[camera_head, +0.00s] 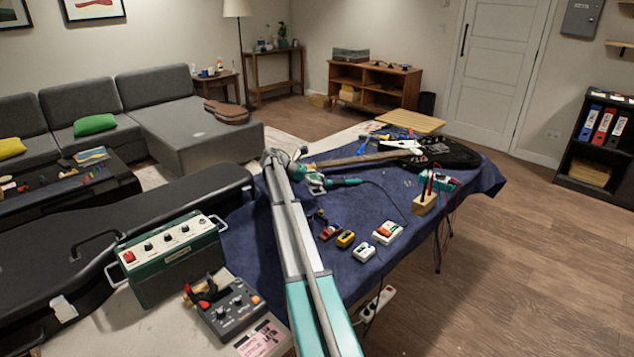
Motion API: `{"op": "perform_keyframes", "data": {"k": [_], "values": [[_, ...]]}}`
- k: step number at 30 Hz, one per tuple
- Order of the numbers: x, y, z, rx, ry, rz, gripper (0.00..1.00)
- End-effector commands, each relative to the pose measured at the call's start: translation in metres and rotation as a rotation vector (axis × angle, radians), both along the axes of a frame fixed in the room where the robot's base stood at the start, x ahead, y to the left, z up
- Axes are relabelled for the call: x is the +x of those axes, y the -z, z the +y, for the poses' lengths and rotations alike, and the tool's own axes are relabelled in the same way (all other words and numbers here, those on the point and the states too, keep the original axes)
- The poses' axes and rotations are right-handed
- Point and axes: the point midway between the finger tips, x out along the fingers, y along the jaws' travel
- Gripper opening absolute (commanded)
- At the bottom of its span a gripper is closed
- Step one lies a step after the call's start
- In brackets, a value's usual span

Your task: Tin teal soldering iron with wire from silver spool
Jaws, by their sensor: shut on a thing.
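The teal soldering iron (342,182) is at the middle of the blue cloth-covered table, with its dark cord trailing off to the right. My gripper (314,181), at the far end of my outstretched arm, is shut on the iron near its left end. The iron lies roughly level in the picture; I cannot tell whether it touches the cloth. Its tip is hidden or too small to make out. I cannot clearly pick out the silver spool or its wire; my arm covers part of the table.
The blue cloth (300,240) also holds small red, yellow and white items, a wooden block (424,203) with upright tools, and a guitar (440,153) at the back. A green amplifier (172,258) and a grey control box (234,310) stand at front left.

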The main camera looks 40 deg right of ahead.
Motion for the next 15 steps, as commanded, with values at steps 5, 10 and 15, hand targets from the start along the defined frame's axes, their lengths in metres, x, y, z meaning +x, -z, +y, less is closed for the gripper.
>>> {"op": "perform_keyframes", "data": {"k": [5, 10, 15], "values": [[0.0, 0.018, 0.0, 0.0, 0.0, 0.0, 0.21], [0.0, 0.032, 0.0, 0.0, 0.001, 0.0, 0.21], [0.0, 0.042, -0.001, 0.0, 0.001, 0.0, 0.21]]}}
